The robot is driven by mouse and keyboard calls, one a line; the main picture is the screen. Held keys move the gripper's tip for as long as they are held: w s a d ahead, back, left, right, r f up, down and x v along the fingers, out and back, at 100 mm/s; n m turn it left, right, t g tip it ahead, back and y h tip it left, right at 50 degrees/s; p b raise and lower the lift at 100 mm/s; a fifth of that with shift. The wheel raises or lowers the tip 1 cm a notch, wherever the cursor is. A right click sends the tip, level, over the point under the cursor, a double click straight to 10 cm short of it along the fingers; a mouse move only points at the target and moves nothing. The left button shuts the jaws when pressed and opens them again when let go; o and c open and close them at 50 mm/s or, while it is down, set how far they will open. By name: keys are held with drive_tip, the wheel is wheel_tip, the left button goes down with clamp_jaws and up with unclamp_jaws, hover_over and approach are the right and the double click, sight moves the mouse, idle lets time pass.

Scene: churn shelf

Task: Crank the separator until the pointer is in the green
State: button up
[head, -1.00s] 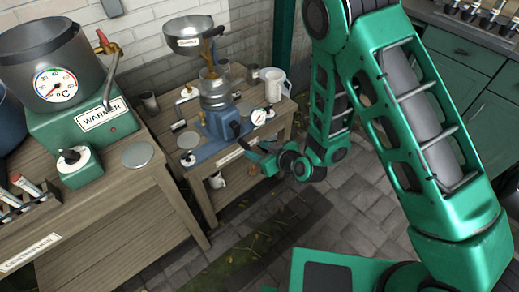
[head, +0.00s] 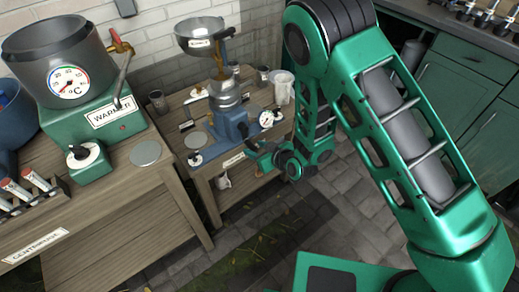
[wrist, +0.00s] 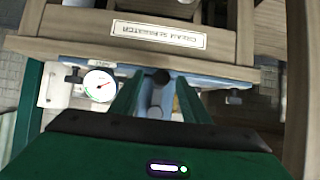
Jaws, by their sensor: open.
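The separator (head: 232,125) has a blue base, metal bowls and a funnel on top, and stands on a small wooden table. Its round white dial (head: 266,119) is at its right side. My gripper (head: 258,150) is at the separator's front right, low beside the table edge. In the wrist view its green fingers are apart, with a dark round knob and grey-blue part (wrist: 156,98) showing between them. I cannot tell whether the fingers touch it.
The wooden bench (head: 110,235) on the left carries a green warmer (head: 90,122) with a pot and a rack of tubes (head: 25,190). A white jug (head: 283,88) stands behind the dial. Green cabinets (head: 465,100) are at the right.

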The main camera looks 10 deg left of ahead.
drive_tip(key=shift+x, duration=0.9)
drive_tip(key=shift+w+a+f, duration=0.1)
drive_tip(key=shift+w+a, duration=0.05)
drive_tip(key=shift+a, duration=0.1)
drive_tip(key=shift+c, duration=0.7)
clamp_jaws()
